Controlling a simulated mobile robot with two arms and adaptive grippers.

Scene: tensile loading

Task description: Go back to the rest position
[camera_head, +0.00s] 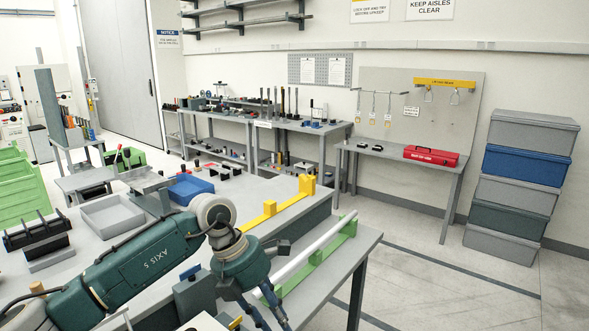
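My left arm comes in from the lower left, a dark green arm marked "AXIS 5", bent at a pale round joint above the bench. My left gripper (256,308) hangs from its wrist at the bottom edge, in front of the near workbench (362,247). Its fingers point down and are cut off by the frame, so I cannot tell its opening or whether it holds anything. My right gripper is not in view. A long pale bar (312,247) lies on green supports (349,228) just right of the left gripper.
A yellow rail (283,206), a grey tray (112,214), a blue bin (190,188) and a black rack (38,236) stand on the bench around my arm. Stacked grey and blue crates (519,179) stand at the right. The floor (440,285) before them is clear.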

